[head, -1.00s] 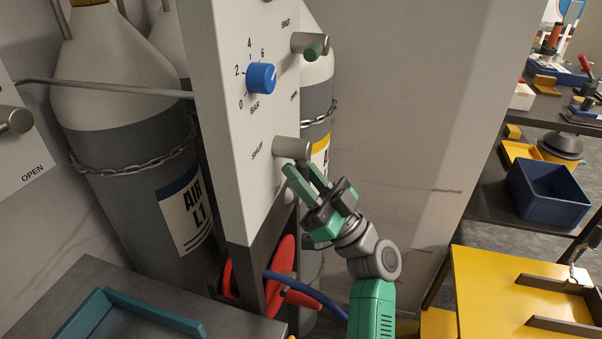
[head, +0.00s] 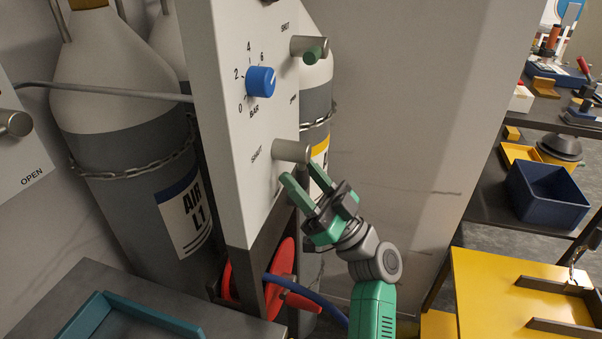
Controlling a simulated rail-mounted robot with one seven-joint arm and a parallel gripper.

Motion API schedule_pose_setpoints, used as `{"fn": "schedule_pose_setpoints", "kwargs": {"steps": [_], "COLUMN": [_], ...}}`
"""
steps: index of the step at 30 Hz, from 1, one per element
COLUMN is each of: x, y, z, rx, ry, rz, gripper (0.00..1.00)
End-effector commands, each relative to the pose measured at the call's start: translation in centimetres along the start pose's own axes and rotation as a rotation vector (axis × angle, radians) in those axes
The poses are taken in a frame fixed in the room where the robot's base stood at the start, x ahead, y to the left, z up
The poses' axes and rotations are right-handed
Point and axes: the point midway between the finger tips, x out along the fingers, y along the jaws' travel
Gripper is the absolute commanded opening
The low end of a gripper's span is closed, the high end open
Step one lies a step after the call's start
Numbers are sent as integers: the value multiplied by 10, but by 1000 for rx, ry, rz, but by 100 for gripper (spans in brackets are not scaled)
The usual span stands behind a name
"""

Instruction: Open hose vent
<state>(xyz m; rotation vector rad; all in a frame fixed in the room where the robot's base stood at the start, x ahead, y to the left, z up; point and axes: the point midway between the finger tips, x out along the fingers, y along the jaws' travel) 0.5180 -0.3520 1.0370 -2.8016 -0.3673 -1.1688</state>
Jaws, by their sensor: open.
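A white upright panel (head: 228,130) carries several controls. Low on it a grey cylindrical knob (head: 291,151) sticks out, with the word SHUT printed to its left. No label reading "hose vent" is legible. My gripper (head: 300,172) is open and empty just below this knob. Its green fingers point up toward the panel, one at each side of the knob's underside as seen here. I cannot tell whether a fingertip touches the knob. A blue hose (head: 308,291) runs from a red reel (head: 278,270) below the panel.
The panel also has a blue BAR dial (head: 261,82) and a grey knob with a green end (head: 308,47). Chained gas cylinders (head: 130,130) stand behind. A grey bench with a teal tray (head: 98,308) is at lower left; a yellow table (head: 480,290) is at right.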

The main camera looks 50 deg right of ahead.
Motion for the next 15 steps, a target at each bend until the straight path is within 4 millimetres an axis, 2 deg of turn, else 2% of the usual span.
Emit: {"fn": "schedule_pose_setpoints", "kwargs": {"steps": [9,15], "x": [-60,-73], "y": [0,0], "z": [-1,0], "rx": [1,0], "ry": [-1,0], "rz": [2,0], "gripper": [45,45]}}
